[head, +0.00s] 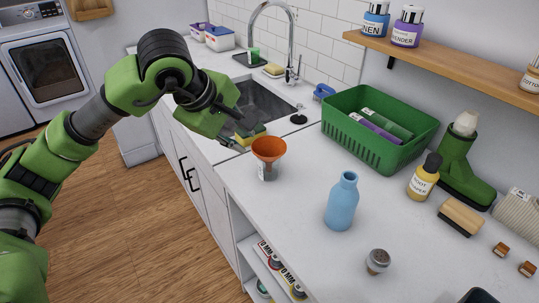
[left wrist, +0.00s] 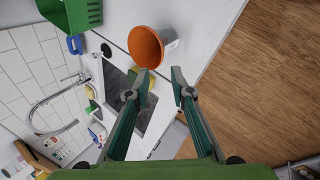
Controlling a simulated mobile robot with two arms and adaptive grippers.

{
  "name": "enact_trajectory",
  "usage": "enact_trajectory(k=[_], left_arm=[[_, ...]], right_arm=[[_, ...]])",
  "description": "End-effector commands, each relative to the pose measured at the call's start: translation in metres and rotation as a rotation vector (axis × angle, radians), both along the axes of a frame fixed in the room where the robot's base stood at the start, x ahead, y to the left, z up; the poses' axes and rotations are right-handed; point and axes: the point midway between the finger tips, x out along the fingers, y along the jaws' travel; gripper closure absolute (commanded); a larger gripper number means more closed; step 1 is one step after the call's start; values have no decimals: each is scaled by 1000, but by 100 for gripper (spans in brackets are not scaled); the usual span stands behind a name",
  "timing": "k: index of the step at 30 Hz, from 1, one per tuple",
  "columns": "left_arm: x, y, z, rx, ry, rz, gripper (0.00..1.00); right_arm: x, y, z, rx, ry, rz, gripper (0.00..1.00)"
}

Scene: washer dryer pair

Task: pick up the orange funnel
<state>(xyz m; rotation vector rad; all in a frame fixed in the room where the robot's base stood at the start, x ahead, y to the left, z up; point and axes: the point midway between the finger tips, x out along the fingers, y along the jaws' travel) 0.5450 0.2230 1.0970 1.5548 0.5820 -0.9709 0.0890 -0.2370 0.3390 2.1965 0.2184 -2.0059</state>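In the left wrist view the funnel's open mouth (left wrist: 146,47) faces the camera, beyond the fingertips. My left gripper (head: 236,133) is just left of the funnel, above the counter's front edge by the sink. Its two fingers (left wrist: 162,76) are apart with nothing between them. My right gripper is not in view.
A yellow sponge (head: 250,135) lies behind the funnel, near the sink (head: 262,104). A green basket (head: 380,130) stands behind to the right. A blue bottle (head: 342,202) stands to the right, with a shaker (head: 377,261) in front. Bare counter lies between funnel and bottle.

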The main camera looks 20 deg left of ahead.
Motion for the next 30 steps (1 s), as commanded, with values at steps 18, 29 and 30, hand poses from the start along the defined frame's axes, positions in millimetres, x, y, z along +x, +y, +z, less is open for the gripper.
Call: enact_trajectory(k=[18,29,30], left_arm=[[36,-20,-66,-3,5,-3,79],[48,-22,-86,-3,-1,-2,79],[48,-22,-86,-3,0,-2,79]], right_arm=[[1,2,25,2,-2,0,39],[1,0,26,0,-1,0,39],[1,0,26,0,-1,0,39]])
